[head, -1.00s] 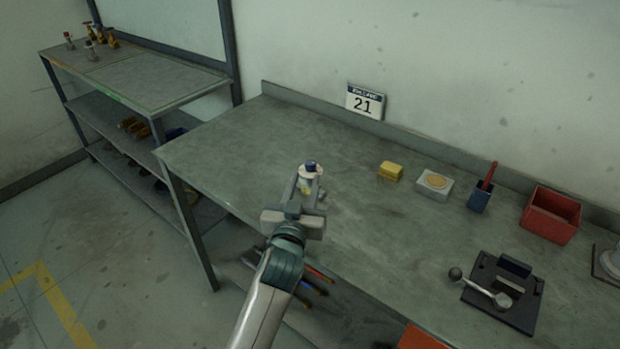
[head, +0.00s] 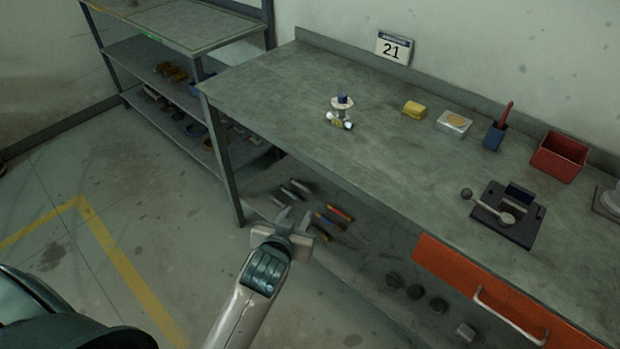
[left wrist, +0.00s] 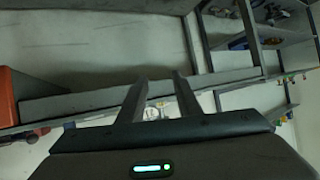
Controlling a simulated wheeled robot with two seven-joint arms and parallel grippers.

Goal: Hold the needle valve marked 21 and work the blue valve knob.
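The needle valve (head: 341,121) stands on the grey workbench (head: 290,95), with a pale round disc and a dark blue knob (head: 342,98) on top. I cannot read a number on the valve; "21" shows on a white card (head: 393,48) at the wall. My left gripper (head: 295,216) is open and empty, in front of the bench's near edge and well apart from the valve. In the left wrist view its two fingers (left wrist: 160,98) stand apart; a small pale shape between them is too unclear to name. My right gripper is not in view.
An orange drawer (head: 490,300) is below. The bench around the valve is clear.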

